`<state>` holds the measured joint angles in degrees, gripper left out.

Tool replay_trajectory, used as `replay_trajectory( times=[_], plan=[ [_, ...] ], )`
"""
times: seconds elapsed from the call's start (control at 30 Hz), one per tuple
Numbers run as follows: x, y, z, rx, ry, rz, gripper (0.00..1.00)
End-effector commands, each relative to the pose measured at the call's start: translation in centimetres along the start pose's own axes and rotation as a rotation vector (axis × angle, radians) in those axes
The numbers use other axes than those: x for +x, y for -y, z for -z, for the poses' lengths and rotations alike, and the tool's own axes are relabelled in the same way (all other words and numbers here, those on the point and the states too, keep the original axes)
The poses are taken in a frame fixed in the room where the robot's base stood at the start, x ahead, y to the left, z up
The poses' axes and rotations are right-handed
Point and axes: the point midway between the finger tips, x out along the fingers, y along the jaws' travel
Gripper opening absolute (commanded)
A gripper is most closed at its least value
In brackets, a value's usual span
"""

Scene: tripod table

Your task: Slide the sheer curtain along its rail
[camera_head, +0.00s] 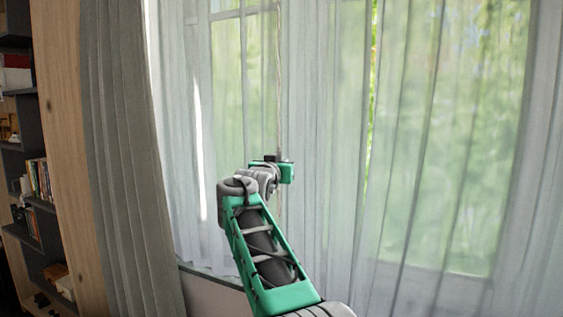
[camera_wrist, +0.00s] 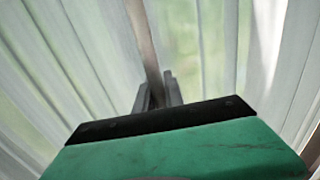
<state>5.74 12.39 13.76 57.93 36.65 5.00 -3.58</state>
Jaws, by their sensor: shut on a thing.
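The sheer curtain (camera_head: 330,150) is white and see-through and hangs in folds across the window; it also fills the wrist view (camera_wrist: 60,70). A thin wand-like strip (camera_wrist: 146,40) hangs in front of it and runs down between my fingers in the wrist view. My gripper (camera_wrist: 158,92) is shut on this strip, which shows in the head view as a thin vertical line (camera_head: 279,90) above the gripper. The fingertips are partly hidden behind the gripper body in the wrist view. The rail is out of view.
A grey opaque curtain (camera_head: 125,150) hangs at the left beside a wooden panel (camera_head: 62,120). A dark bookshelf (camera_head: 30,150) with books stands at the far left. A window sill (camera_head: 210,275) runs below the sheer curtain.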

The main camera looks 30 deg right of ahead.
Motion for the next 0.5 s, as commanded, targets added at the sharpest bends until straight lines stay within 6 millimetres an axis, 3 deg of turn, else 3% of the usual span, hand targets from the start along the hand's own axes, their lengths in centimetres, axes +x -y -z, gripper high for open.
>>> replay_trajectory(
  times=[0.2,0.23,0.5],
  plan=[
    [-0.13,0.41,0.38,0.002,-0.008,0.010,0.00],
    [-0.15,0.44,0.40,0.002,-0.008,0.011,0.15],
    [-0.16,0.41,0.31,0.001,-0.006,0.009,0.35]
  ],
)
